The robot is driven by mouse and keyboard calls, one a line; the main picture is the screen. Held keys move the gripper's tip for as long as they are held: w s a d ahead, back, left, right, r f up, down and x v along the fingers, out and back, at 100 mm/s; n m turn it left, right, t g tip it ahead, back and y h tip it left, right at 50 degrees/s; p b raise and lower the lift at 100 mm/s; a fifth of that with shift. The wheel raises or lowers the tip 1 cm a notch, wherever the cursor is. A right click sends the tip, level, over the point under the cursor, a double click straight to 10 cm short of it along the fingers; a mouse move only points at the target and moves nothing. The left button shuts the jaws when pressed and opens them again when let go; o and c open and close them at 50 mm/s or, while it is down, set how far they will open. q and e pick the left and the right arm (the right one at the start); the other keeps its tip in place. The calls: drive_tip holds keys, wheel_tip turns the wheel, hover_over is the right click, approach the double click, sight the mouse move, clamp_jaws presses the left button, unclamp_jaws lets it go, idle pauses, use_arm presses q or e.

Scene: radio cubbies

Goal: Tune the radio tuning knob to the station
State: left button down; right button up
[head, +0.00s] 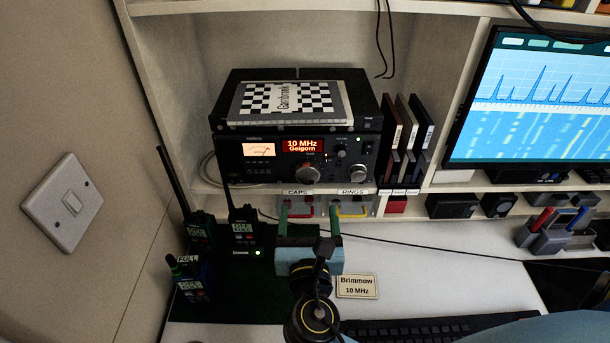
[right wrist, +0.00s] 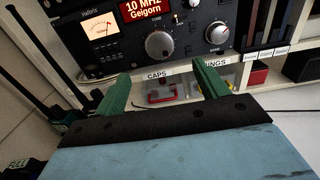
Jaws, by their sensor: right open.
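The black radio (head: 258,150) stands in a shelf cubby. Its lit display (head: 301,146) reads "10 MHz Geigorn". The large silver tuning knob (head: 309,173) is below the display; it also shows in the right wrist view (right wrist: 160,44). A second, smaller knob (head: 357,172) is to its right. A card (head: 357,287) on the desk reads "Brimmow 10 MHz". My right gripper (head: 309,216) has green fingers spread apart and empty. It is below and in front of the radio, apart from the knob. In the right wrist view its fingers (right wrist: 163,76) point towards the radio's lower front. My left gripper is not in view.
A chessboard-covered book (head: 290,101) lies on the radio. Bins labelled "CAPS" (head: 298,205) and "RINGS" (head: 352,207) are under the shelf edge. Handheld radios (head: 243,228) stand at left. Upright books (head: 408,135) stand right of the radio; a monitor (head: 535,100) is farther right.

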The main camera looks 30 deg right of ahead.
sight(308, 177)
drive_tip(key=x, duration=0.9)
drive_tip(key=shift+w, duration=0.2)
drive_tip(key=shift+w+d, duration=0.25)
drive_tip(key=shift+w, duration=0.1)
drive_tip(key=shift+c, duration=1.3)
drive_tip(key=c, duration=0.5)
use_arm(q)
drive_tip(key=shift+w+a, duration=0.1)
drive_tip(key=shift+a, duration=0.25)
use_arm(e)
drive_tip(key=shift+c, duration=1)
